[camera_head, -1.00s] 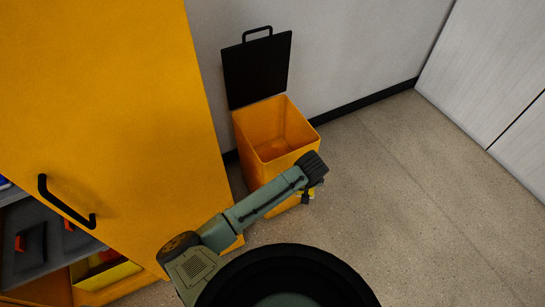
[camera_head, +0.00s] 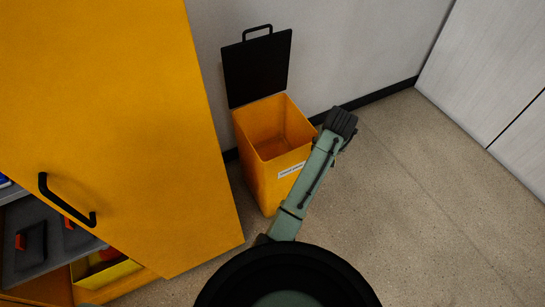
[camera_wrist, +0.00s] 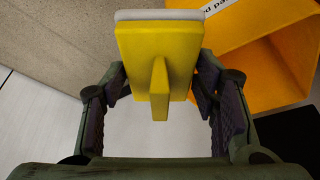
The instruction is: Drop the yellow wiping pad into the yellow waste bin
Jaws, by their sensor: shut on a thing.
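The yellow wiping pad (camera_wrist: 135,45) is in the wrist view, a yellow block with a pale layer along its far edge and a raised yellow grip. My gripper (camera_wrist: 160,95) has a finger on each side of the pad and is shut on it. In the head view my gripper is hidden behind my arm, and the pad does not show. The yellow waste bin (camera_head: 262,170) stands on the floor by the wall, its black lid (camera_head: 257,68) raised and its inside empty as far as I see. My arm's wrist is right of the bin. The bin (camera_wrist: 263,75) also shows right of the pad in the wrist view.
A tall orange-yellow cabinet door with a black handle (camera_head: 66,201) stands open left of the bin. Shelves with a yellow box (camera_head: 110,275) show at lower left. Pale panels (camera_head: 490,70) stand at right. The floor (camera_head: 410,210) right of the bin is clear.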

